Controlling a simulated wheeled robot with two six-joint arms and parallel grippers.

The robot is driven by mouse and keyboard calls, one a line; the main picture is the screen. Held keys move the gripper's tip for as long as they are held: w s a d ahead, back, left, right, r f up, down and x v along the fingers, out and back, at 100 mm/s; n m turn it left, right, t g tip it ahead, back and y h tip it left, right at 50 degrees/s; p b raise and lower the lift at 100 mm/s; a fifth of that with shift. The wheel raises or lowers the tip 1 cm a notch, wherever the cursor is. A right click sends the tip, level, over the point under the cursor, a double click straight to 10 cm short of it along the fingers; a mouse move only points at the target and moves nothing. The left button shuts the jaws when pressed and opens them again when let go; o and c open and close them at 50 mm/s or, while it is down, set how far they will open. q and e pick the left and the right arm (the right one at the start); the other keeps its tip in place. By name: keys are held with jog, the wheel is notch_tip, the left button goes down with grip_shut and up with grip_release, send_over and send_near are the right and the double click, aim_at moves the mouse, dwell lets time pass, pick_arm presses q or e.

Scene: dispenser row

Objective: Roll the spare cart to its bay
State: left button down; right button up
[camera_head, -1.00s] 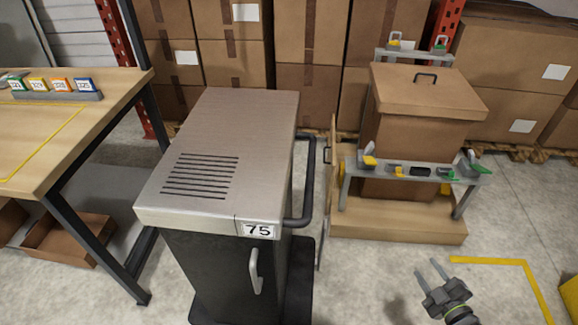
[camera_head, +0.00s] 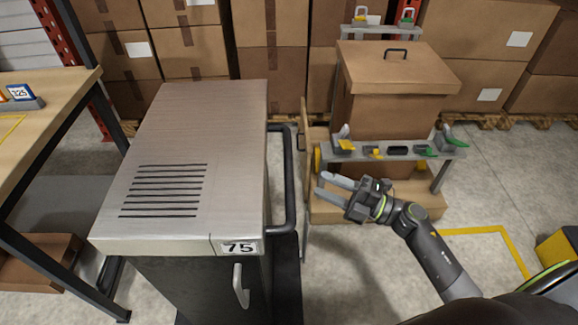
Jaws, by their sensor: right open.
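A grey metal cabinet (camera_head: 185,130) labelled 75 stands on a dark base at centre left; I take it to be the cart. It has a slotted top, a light door handle (camera_head: 240,287) in front and a dark vertical push bar (camera_head: 290,180) on its right side. My right gripper (camera_head: 322,187) is open and empty, to the right of the bar and apart from it in the picture, with its fingers pointing left. The cart's wheels are hidden. My left gripper is out of view.
A wooden table (camera_head: 45,125) stands close on the left. A lidded brown box (camera_head: 395,80) stands behind a grey rack (camera_head: 400,152) with yellow and green clips. Stacked cartons (camera_head: 270,45) line the back.

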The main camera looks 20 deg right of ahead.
aim_at(290, 171)
jog(key=p+x, duration=0.1)
jog(key=x, duration=0.8)
jog(key=shift+w+a+r, duration=0.1)
jog(key=shift+w+a, duration=0.1)
jog(key=shift+a, duration=0.05)
grip_shut()
